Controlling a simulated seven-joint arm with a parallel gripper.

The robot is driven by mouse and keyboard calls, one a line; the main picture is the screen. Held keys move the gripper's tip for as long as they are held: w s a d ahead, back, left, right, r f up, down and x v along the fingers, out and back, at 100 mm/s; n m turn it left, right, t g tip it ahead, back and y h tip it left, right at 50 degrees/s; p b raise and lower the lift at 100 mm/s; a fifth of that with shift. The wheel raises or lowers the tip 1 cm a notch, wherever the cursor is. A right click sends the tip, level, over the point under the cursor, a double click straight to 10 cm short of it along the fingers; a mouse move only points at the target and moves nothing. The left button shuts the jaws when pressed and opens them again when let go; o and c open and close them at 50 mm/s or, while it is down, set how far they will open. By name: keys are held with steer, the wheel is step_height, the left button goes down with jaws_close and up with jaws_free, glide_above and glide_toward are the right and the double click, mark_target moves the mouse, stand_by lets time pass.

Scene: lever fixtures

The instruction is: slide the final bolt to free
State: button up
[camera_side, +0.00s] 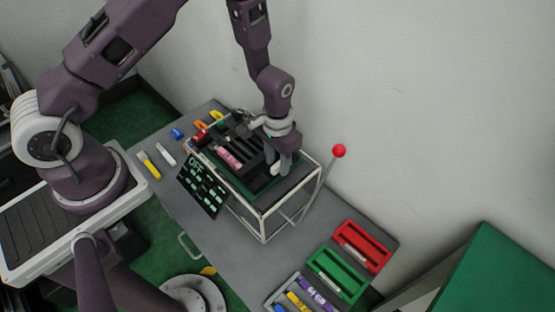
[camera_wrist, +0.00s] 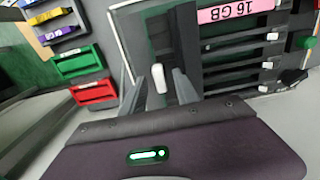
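My gripper (camera_side: 281,162) reaches down over the right part of the bolt fixture (camera_side: 252,182), a black slotted panel in a pale wire frame. In the wrist view, my gripper (camera_wrist: 160,82) has its two grey fingers apart, on either side of a white knob (camera_wrist: 157,78). Slim gaps seem to show between knob and fingers. The knob stands over a dark slot. Other dark bolts lie in rows to the right, with white ends such as this one (camera_wrist: 267,65). A pink label (camera_wrist: 236,11) reads "16 GB" upside down; the label also shows in the side view (camera_side: 229,157).
A red-ball lever (camera_side: 339,150) rises right of the frame. A black panel marked OFF (camera_side: 203,188) leans at the front left. Red (camera_side: 362,246) and green (camera_side: 338,273) trays stand at the lower right. Markers lie left of the fixture. Bare grey table (camera_side: 232,248) lies in front.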

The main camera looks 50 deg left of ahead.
jaws_close()
stand_by(1.4)
